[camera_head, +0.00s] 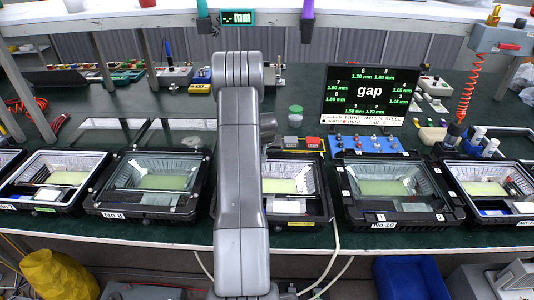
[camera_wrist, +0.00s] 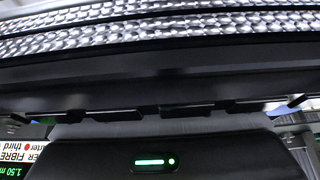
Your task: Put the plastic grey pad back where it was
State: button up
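I cannot make out the plastic grey pad with certainty. A small grey block (camera_head: 292,142) sits beside a red block (camera_head: 313,142) on the bench, behind the middle housing; whether it is the pad is unclear. My gripper's dark body (camera_wrist: 153,162), with a green light, fills the bottom of the wrist view. Its fingers are hidden, so I cannot see whether it holds anything. In the head view my grey arm covers the gripper. A ribbed reflector (camera_wrist: 160,30) and a black frame edge (camera_wrist: 160,82) lie close ahead in the wrist view.
Open floodlight housings stand in a row: No 8 (camera_head: 150,183), a middle one (camera_head: 292,186) partly behind my arm, No 10 (camera_head: 391,188), and one at right (camera_head: 485,186). A gap display (camera_head: 372,92) and a blue tray (camera_head: 368,145) stand behind.

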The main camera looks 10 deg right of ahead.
jog(key=shift+r, duration=0.1)
jog(key=shift+r, duration=0.25)
jog(key=d+v, duration=0.1)
jog(key=v, duration=1)
jog(key=shift+s+a+r+b, duration=0.15)
jog(key=shift+a+r+b, duration=0.1)
jog(key=shift+a+b, duration=0.25)
